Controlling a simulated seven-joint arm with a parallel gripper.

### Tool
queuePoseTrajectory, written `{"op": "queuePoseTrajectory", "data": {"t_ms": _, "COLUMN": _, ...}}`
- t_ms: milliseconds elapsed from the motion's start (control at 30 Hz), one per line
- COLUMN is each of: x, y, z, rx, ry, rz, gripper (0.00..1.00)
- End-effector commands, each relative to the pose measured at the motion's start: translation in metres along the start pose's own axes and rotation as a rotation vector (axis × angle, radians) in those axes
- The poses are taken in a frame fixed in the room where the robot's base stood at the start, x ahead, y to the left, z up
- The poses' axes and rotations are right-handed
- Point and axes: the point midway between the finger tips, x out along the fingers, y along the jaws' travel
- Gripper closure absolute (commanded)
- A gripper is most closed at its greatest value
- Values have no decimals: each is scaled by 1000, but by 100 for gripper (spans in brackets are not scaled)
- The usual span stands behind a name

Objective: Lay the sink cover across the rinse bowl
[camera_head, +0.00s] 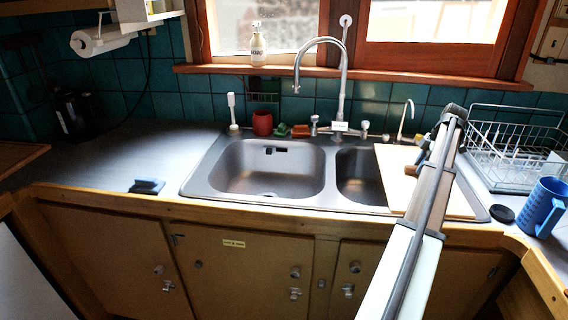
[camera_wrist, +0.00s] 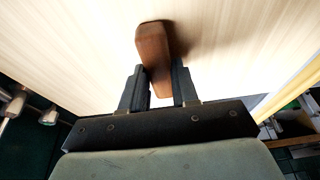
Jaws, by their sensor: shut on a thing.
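The sink cover (camera_head: 396,170) is a pale wooden board at the right of the sink. In the head view it overlaps the right part of the smaller right-hand rinse bowl (camera_head: 358,175), whose left part shows open. I cannot tell whether the board rests on the rim or is slightly raised. In the wrist view the pale board (camera_wrist: 230,45) fills the upper picture, with a brown wooden handle (camera_wrist: 152,42) on it. My gripper (camera_wrist: 160,84) is shut on that handle, one finger at each side. In the head view my arm hides part of the board.
The larger bowl (camera_head: 268,170) is empty at left. A tall faucet (camera_head: 342,85) and taps stand behind the bowls. A wire dish rack (camera_head: 510,150), a blue mug (camera_head: 541,208) and a dark round lid (camera_head: 502,215) are at right. The left counter is mostly clear.

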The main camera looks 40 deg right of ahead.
Motion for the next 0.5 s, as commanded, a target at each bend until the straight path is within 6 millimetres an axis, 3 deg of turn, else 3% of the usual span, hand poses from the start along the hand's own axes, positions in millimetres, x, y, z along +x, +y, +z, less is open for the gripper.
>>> {"op": "queuePoseTrajectory", "data": {"t_ms": 133, "x": 1, "y": 0, "z": 0, "rx": -1, "ry": 0, "rz": 0, "gripper": 100}}
{"op": "queuePoseTrajectory", "data": {"t_ms": 167, "x": 1, "y": 0, "z": 0, "rx": -1, "ry": 0, "rz": 0, "gripper": 68}}
{"op": "queuePoseTrajectory", "data": {"t_ms": 433, "x": 1, "y": 0, "z": 0, "rx": 0, "ry": 0, "rz": 0, "gripper": 42}}
{"op": "queuePoseTrajectory", "data": {"t_ms": 500, "x": 1, "y": 0, "z": 0, "rx": 0, "ry": 0, "rz": 0, "gripper": 41}}
